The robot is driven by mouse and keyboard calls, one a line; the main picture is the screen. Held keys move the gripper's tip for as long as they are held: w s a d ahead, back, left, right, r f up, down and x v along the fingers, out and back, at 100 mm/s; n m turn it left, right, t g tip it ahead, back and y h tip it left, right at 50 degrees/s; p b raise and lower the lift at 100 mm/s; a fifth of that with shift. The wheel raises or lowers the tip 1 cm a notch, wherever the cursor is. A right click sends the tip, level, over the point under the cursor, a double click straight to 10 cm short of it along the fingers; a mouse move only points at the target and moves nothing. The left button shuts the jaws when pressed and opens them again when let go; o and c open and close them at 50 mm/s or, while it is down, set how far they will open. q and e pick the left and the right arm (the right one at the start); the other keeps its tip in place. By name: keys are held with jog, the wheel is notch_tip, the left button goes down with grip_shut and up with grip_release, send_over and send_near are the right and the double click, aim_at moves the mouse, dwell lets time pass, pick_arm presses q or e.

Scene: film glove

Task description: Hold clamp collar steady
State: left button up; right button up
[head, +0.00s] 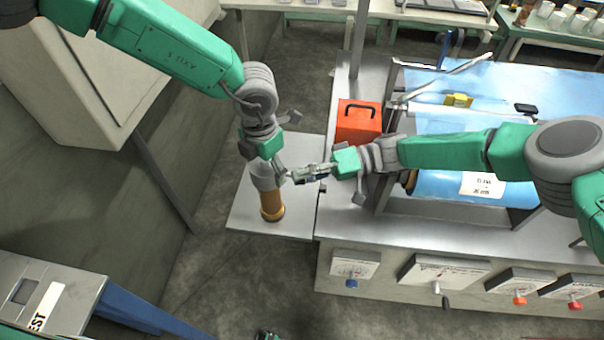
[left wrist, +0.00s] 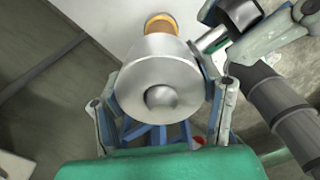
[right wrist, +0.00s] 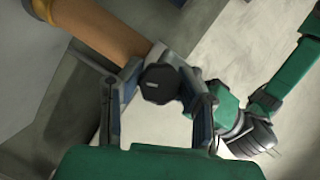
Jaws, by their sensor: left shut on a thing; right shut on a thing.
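A silver cylindrical piece (head: 262,180), which looks like the clamp collar, sits upright on an orange-brown post (head: 272,206). In the left wrist view the silver piece (left wrist: 160,70) has a round knob on its end face and fills the space between the fingers of my left gripper (head: 277,170), which is shut on it. My right gripper (head: 308,174) comes from the right and is shut on a dark faceted knob (right wrist: 159,83) beside the post. How the knob joins the silver piece is hidden.
The post stands on a grey plate (head: 235,215) beside the workbench (head: 345,225). A red box with a black handle (head: 358,122) stands on the bench behind my right gripper. A blue sheet (head: 520,100) covers the bench to the right. Colored knobs line the bench front.

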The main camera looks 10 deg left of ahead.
jog(key=shift+w+d+f+m, duration=0.1)
jog(key=shift+w+d+m, duration=0.15)
jog(key=shift+m, duration=0.25)
jog(key=shift+w, duration=0.1)
jog(key=o, duration=1.2)
jog(key=shift+a, duration=0.15)
jog(key=shift+s, duration=0.2)
jog(key=shift+r, duration=0.25)
jog(key=shift+y, duration=0.3)
notch_tip(320, 180, up, 8)
jog(key=shift+w+r, duration=0.15)
jog(key=shift+r, duration=0.6)
